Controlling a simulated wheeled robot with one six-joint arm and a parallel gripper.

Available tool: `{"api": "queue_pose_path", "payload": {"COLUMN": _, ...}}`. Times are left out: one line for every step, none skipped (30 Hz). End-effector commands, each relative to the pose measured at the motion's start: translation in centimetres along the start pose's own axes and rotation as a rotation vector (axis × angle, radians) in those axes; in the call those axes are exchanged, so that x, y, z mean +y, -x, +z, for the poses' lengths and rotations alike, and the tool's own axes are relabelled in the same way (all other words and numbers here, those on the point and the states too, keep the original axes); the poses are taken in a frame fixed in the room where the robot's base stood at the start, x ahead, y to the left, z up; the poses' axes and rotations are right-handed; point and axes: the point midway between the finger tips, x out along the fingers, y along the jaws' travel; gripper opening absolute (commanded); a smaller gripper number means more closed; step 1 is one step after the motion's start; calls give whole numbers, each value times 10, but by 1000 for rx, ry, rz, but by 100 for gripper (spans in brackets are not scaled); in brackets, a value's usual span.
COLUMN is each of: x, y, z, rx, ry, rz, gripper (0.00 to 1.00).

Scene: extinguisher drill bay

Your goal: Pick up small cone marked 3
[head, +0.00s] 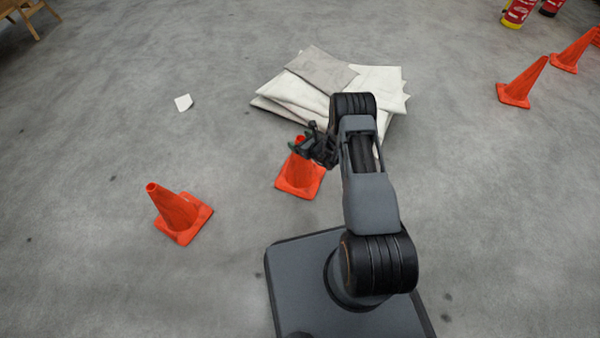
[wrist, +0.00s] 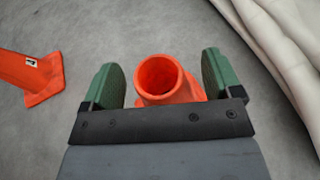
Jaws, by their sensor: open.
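An orange cone (head: 300,177) stands upright on the floor under my gripper (head: 312,147) in the head view. In the wrist view the cone (wrist: 184,90) is seen from above, its open round top between the two green fingers of my gripper (wrist: 161,80). The gripper is open, with a gap on each side of the cone's top. No number shows on this cone, so I cannot tell its mark. A second orange cone (head: 177,211) stands to the left. It also shows in the wrist view (wrist: 40,82), with a small white label that I cannot read surely.
A pile of pale folded sheets (head: 318,68) lies just behind the cone and my arm. More orange cones (head: 521,83) and red extinguishers (head: 519,12) stand at the upper right. The floor between is clear.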

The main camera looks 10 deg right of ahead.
Motion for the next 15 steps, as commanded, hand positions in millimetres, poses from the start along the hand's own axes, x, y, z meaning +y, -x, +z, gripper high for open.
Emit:
{"api": "queue_pose_path", "payload": {"x": 0, "y": -1, "z": 0, "rx": 0, "ry": 0, "rz": 0, "gripper": 84}}
{"api": "queue_pose_path", "payload": {"x": 0, "y": -1, "z": 0, "rx": 0, "ry": 0, "rz": 0, "gripper": 84}}
{"api": "queue_pose_path", "payload": {"x": 0, "y": -1, "z": 0, "rx": 0, "ry": 0, "rz": 0, "gripper": 84}}
{"api": "queue_pose_path", "payload": {"x": 0, "y": -1, "z": 0, "rx": 0, "ry": 0, "rz": 0, "gripper": 84}}
{"api": "queue_pose_path", "payload": {"x": 0, "y": 0, "z": 0, "rx": 0, "ry": 0, "rz": 0, "gripper": 84}}
{"api": "queue_pose_path", "payload": {"x": 0, "y": 0, "z": 0, "rx": 0, "ry": 0, "rz": 0, "gripper": 84}}
{"api": "queue_pose_path", "payload": {"x": 0, "y": 0, "z": 0, "rx": 0, "ry": 0, "rz": 0, "gripper": 83}}
{"api": "queue_pose_path", "payload": {"x": 0, "y": 0, "z": 0, "rx": 0, "ry": 0, "rz": 0, "gripper": 80}}
{"api": "queue_pose_path", "payload": {"x": 0, "y": 0, "z": 1, "rx": 0, "ry": 0, "rz": 0, "gripper": 76}}
{"api": "queue_pose_path", "payload": {"x": 0, "y": 0, "z": 0, "rx": 0, "ry": 0, "rz": 0, "gripper": 73}}
{"api": "queue_pose_path", "payload": {"x": 0, "y": 0, "z": 1, "rx": 0, "ry": 0, "rz": 0, "gripper": 70}}
{"api": "queue_pose_path", "payload": {"x": 0, "y": 0, "z": 0, "rx": 0, "ry": 0, "rz": 0, "gripper": 66}}
{"api": "queue_pose_path", "payload": {"x": 0, "y": 0, "z": 1, "rx": -1, "ry": 0, "rz": 0, "gripper": 63}}
{"api": "queue_pose_path", "payload": {"x": 0, "y": 0, "z": 1, "rx": -1, "ry": 0, "rz": 0, "gripper": 61}}
{"api": "queue_pose_path", "payload": {"x": 0, "y": 0, "z": 1, "rx": -1, "ry": 0, "rz": 0, "gripper": 57}}
